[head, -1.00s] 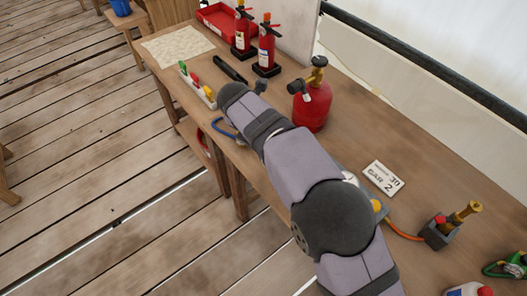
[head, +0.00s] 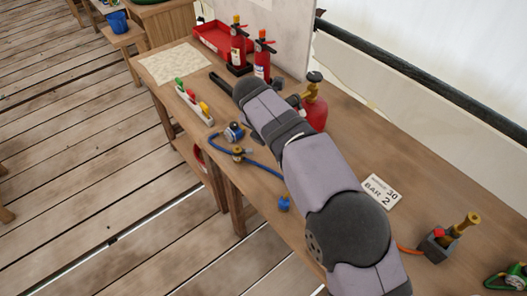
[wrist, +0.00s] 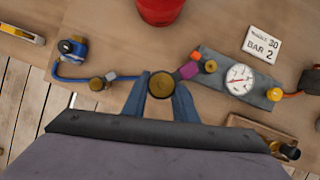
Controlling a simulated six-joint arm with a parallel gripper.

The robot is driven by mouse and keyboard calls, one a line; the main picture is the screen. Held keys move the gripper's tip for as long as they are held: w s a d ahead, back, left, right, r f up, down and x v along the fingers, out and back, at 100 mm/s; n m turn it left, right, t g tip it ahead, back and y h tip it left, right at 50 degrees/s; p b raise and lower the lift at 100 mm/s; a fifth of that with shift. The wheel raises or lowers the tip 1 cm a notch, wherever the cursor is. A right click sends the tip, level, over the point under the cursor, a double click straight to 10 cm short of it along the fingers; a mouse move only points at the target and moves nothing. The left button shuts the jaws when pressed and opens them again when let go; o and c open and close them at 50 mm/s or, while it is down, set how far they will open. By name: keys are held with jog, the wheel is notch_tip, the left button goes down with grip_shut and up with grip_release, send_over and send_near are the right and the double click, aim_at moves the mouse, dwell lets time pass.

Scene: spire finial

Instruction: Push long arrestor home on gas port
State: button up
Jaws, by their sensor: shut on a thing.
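In the wrist view my gripper (wrist: 160,97) has its two blue-grey fingers closed on the sides of a round brass part (wrist: 161,84), seen end-on from above. I take it for the long arrestor. What lies under it is hidden, so I cannot tell how far it sits on a port. A blue hose (wrist: 125,78) runs in from the left towards it. In the head view my arm hides the gripper.
A brass fitting (wrist: 97,83) and a blue regulator (wrist: 72,48) lie along the hose. A red cylinder (head: 315,115) stands behind my arm. A number card (head: 380,191) and a grey block with a brass piece (head: 440,243) are at the right. Bare bench lies between.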

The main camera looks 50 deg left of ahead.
jog(key=w+d, duration=0.8)
jog(key=d, duration=0.2)
jog(key=shift+w+d, duration=0.15)
jog(key=shift+d, duration=0.1)
jog(key=shift+f, duration=0.1)
jog(key=shift+f+b, duration=2.75)
jog(key=shift+b, duration=0.25)
jog(key=shift+p, duration=1.5)
dwell(0.4)
jog(key=shift+f, duration=0.6)
dwell(0.6)
jog(key=o, duration=1)
